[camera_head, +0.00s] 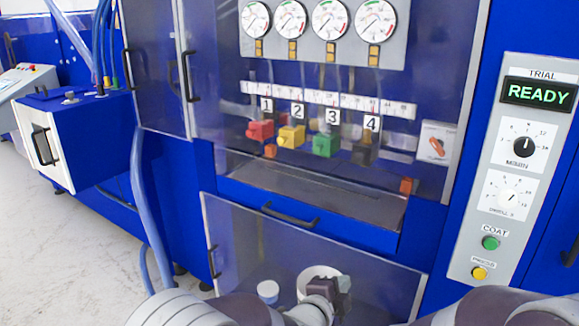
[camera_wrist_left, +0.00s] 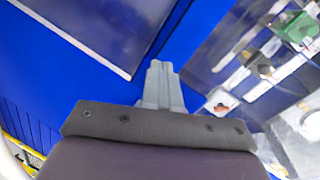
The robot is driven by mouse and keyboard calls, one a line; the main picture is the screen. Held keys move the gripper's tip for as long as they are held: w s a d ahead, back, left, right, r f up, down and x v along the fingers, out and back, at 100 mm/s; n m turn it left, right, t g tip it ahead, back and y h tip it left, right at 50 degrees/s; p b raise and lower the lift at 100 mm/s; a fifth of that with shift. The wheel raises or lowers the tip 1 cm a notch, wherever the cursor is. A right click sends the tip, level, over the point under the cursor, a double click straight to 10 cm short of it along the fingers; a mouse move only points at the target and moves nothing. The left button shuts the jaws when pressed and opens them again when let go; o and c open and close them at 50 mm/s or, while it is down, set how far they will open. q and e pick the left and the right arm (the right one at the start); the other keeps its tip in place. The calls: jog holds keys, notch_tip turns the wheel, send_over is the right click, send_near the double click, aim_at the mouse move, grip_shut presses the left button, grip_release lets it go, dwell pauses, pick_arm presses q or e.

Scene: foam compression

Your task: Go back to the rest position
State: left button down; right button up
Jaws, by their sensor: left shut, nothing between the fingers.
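My left gripper (camera_head: 343,283) is at the bottom centre of the head view, in front of the lower clear door of the blue machine. In the left wrist view my left gripper (camera_wrist_left: 161,82) shows its grey fingers together, with nothing between them. It is apart from the coloured valves. Part of my right arm shows at the bottom right of the head view, but its gripper is out of the picture.
The blue machine has gauges (camera_head: 326,19), numbered valves (camera_head: 292,137) and a lower door with a black handle (camera_head: 290,218). A control panel (camera_head: 512,170) reads READY. A white-fronted box (camera_head: 75,130) stands left. Grey floor (camera_head: 85,255) is clear.

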pick_arm(q)
jog(key=s+a+f+n+g+y, duration=0.5)
jog(key=s+a+f+n+g, duration=0.15)
jog(key=a+f+n, duration=0.35)
jog(key=s+a+r+n+g+y, duration=0.1)
jog(key=s+a+n+g+y, duration=0.35)
jog(key=s+a+n, duration=0.85)
jog(key=s+a+r+m+p, duration=0.1)
jog(key=a+r+p, duration=0.4)
jog(key=r+p, duration=0.3)
jog(key=s+a+r+m+p, duration=0.1)
jog(key=a+r+p, duration=0.4)
jog(key=r+p, duration=0.4)
notch_tip(320, 180, up, 2)
jog(key=shift+s+h, duration=0.35)
